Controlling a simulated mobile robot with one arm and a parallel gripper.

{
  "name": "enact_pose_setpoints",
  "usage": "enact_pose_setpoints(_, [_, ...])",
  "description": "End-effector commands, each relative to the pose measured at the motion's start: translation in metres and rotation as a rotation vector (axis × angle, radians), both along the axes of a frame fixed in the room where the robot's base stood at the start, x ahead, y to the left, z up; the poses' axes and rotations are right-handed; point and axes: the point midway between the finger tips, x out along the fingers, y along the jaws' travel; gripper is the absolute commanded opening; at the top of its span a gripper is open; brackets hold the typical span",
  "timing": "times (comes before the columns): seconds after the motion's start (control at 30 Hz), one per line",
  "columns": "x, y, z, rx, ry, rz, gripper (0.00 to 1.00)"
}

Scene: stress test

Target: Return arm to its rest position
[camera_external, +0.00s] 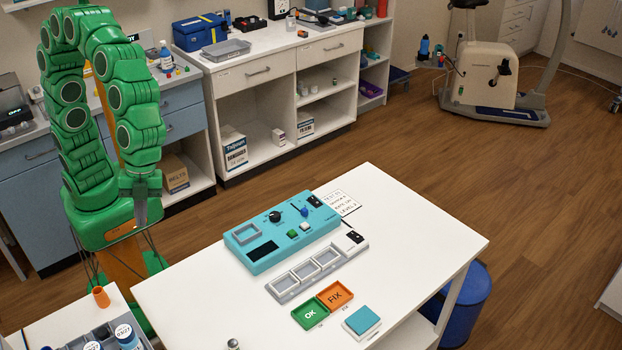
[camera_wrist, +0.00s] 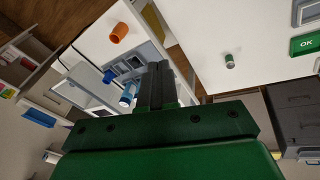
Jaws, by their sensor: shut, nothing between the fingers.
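My green arm rises at the left in the external view and bends over, with my gripper (camera_external: 140,205) hanging down at the left edge of the white table (camera_external: 420,215). The gripper is above the floor gap between that table and a smaller white one at the lower left. In the wrist view my gripper (camera_wrist: 158,85) shows its two dark fingers together, with nothing between them. A small metal-topped cylinder (camera_external: 233,343) stands on the table's near edge, apart from the gripper; it also shows in the wrist view (camera_wrist: 229,61).
On the table are a teal device (camera_external: 262,262), a grey three-slot tray (camera_external: 283,290), green OK (camera_external: 310,314) and orange FIX (camera_external: 335,295) pads, and a teal-topped block (camera_external: 362,320). Cabinets (camera_external: 235,100) line the back.

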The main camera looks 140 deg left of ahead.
Motion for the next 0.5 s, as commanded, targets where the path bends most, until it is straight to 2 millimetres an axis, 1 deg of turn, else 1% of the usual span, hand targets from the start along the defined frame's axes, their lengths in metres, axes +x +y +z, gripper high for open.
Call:
enact_pose_setpoints(0.03, [-0.014,-0.011,-0.001,0.003,0.011,-0.007,0.0])
enact_pose_setpoints(0.2, [-0.06,-0.039,-0.006,0.02,0.046,-0.017,0.0])
enact_pose_setpoints(0.27, [-0.077,-0.048,-0.008,0.026,0.058,-0.02,0.0])
enact_pose_setpoints(0.3, [-0.089,-0.053,-0.01,0.029,0.067,-0.02,0.0])
enact_pose_setpoints(0.37, [-0.106,-0.059,-0.014,0.036,0.081,-0.018,0.0])
enact_pose_setpoints(0.5, [-0.146,-0.072,-0.022,0.053,0.111,-0.014,0.0])
